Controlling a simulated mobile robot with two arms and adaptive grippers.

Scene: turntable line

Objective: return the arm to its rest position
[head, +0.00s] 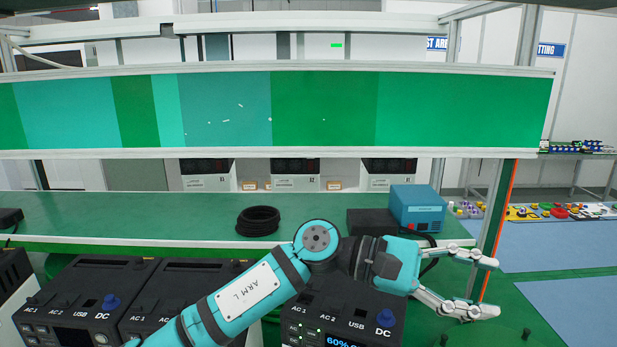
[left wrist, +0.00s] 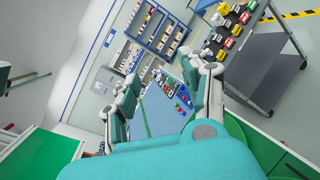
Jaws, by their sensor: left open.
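My left arm, teal and labelled "ARM L", reaches in from the bottom left across the front of the head view. My left gripper (head: 492,286) is at its right end, with its two silver fingers spread apart and nothing between them. In the left wrist view the two fingers of the gripper (left wrist: 172,78) also stand apart and empty. My right gripper is in neither view.
Black power units with blue knobs (head: 385,318) stand close below and behind my arm. The green bench (head: 150,215) behind holds a black cable coil (head: 257,221) and a blue box (head: 417,207). A grey cart (left wrist: 268,75) shows in the left wrist view.

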